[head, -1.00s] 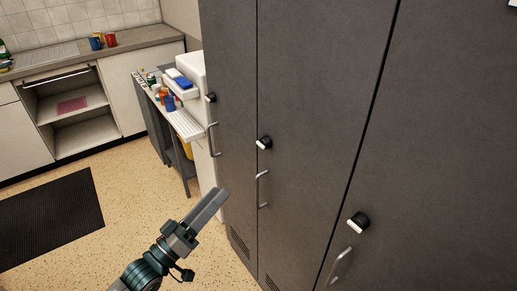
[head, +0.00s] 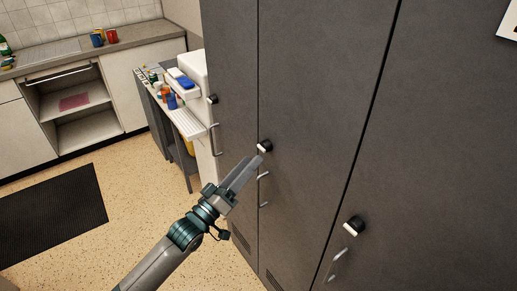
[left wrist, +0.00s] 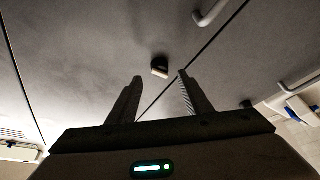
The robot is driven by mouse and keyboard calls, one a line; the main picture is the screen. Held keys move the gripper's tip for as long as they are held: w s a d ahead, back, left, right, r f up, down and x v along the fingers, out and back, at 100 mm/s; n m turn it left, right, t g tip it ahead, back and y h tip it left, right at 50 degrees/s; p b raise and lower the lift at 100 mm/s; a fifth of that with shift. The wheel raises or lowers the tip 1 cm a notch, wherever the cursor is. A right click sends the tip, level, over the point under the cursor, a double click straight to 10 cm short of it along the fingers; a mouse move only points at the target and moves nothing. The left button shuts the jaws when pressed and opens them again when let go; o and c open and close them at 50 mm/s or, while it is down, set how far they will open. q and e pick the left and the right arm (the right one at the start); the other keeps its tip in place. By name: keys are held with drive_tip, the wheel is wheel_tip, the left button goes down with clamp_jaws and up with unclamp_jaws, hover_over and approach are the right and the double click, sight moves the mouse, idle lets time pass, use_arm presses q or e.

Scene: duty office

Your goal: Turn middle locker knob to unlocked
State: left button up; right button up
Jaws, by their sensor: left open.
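The middle locker knob (head: 264,146) is a black round knob with a white grip bar, on the middle grey locker door (head: 310,110). My left gripper (head: 255,162) is just in front of and below this knob in the head view, its tips overlapping the knob's lower edge. In the left wrist view the two fingers of my left gripper (left wrist: 158,85) are apart and empty. My right gripper is not in view.
The right locker has its own knob (head: 353,226) and the left locker another (head: 212,99). A metal handle (head: 263,188) sits under the middle knob, close to my left gripper. A narrow shelf (head: 187,121) with bottles stands beyond the lockers.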

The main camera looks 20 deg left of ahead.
sight(262, 150)
use_arm(q)
drive_tip(key=shift+p+x, duration=0.6)
drive_tip(key=shift+x, duration=1.85)
drive_tip(key=c, duration=1.1)
drive_tip(key=shift+o, duration=0.2)
